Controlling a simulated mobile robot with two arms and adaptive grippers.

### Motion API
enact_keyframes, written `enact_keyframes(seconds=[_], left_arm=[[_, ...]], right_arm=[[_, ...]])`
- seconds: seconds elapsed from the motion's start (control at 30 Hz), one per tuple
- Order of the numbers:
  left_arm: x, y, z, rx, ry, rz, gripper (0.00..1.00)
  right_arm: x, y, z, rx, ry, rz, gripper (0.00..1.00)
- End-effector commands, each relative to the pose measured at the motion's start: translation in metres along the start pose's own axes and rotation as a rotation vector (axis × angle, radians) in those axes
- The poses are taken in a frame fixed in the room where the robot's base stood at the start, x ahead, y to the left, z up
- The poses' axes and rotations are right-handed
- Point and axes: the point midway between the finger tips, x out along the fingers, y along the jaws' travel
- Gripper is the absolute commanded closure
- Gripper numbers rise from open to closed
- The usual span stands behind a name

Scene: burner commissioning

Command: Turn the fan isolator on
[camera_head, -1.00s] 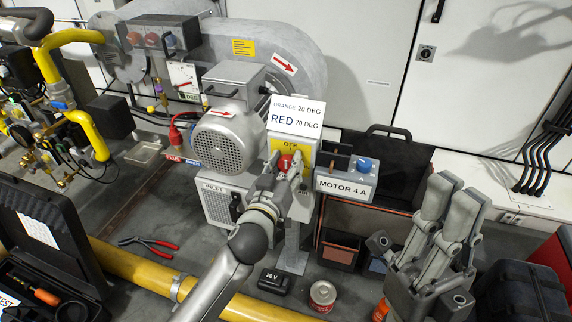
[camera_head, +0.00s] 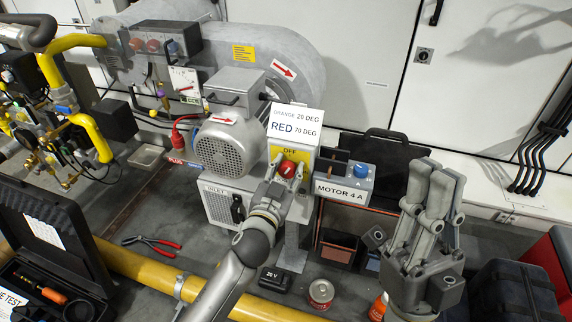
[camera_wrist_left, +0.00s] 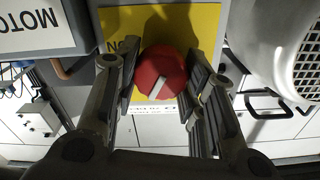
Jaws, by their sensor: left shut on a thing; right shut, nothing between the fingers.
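The fan isolator is a yellow plate (camera_head: 301,158) marked OFF at its top, with a round red knob (camera_head: 288,169), under the sign with RED 70 DEG. My left gripper (camera_head: 287,174) is shut on the knob, one finger on each side. In the left wrist view the red knob (camera_wrist_left: 160,72) sits between the fingers, with a slanting white pointer mark. Upside-down ON lettering shows on the yellow plate (camera_wrist_left: 195,22) at the knob's left. My right gripper (camera_head: 436,182) is shut and empty, raised at the right, away from the isolator.
The MOTOR 4 A box (camera_head: 344,190) with a blue knob stands just right of the isolator. The grey fan motor (camera_head: 222,145) is close at its left. A yellow pipe (camera_head: 135,262), a can (camera_head: 321,294) and red-handled pliers (camera_head: 152,244) lie in front.

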Motion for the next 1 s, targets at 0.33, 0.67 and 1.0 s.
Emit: enact_keyframes(seconds=[0.33, 0.67, 1.0], left_arm=[[0.0, 0.001, -0.003, 0.327, 0.001, 0.0, 0.86], [0.0, 0.003, -0.001, 0.641, 0.001, 0.0, 0.86], [0.0, 0.004, 0.0, 0.921, 0.002, 0.0, 0.86]], right_arm=[[-0.01, 0.009, 0.084, -0.026, -0.463, 0.012, 1.0], [-0.04, 0.017, 0.127, -0.04, -0.754, 0.024, 1.0], [-0.065, 0.021, 0.147, -0.047, -0.927, 0.033, 1.0]])
